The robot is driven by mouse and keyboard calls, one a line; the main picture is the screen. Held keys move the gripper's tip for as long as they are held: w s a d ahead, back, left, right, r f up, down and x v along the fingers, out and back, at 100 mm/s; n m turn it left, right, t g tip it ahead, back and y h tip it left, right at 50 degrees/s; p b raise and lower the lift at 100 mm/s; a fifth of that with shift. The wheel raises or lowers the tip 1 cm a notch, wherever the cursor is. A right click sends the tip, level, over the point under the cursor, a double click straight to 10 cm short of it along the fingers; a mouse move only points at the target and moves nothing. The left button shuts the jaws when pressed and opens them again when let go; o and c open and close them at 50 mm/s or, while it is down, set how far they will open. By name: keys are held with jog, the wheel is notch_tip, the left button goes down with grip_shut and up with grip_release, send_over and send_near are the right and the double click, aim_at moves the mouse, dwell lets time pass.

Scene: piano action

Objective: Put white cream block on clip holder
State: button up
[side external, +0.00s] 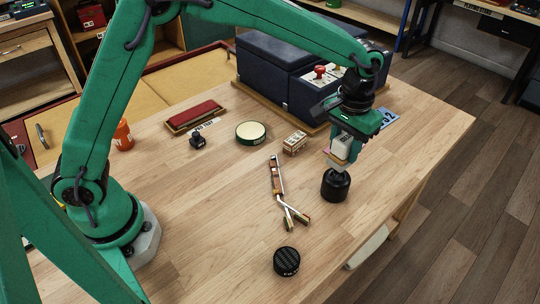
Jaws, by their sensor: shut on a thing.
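My green gripper (340,157) is at the right of the bench, pointing down and shut on a small whitish block (342,144), which I take for the white cream block. The fingers hide part of it. It is held above a black cylinder (335,186) with a narrower top; I cannot tell whether the fingertips touch that top. A small pale wooden piece (295,143) with dark marks stands left of the gripper. It may be the clip holder, but it is too small to be sure.
A round green-rimmed pad (251,132), a small black item (197,142), a red-topped block (194,117) and an orange container (123,135) are further left. A dark blue case (275,68) stands behind.

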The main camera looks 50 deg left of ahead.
aim_at(342, 159)
jog(key=shift+f, duration=2)
jog(key=shift+f, duration=0.15)
jog(key=o, duration=1)
notch_tip(342, 159, up, 12)
jog(key=shift+r, duration=0.15)
jog(key=shift+a, duration=0.1)
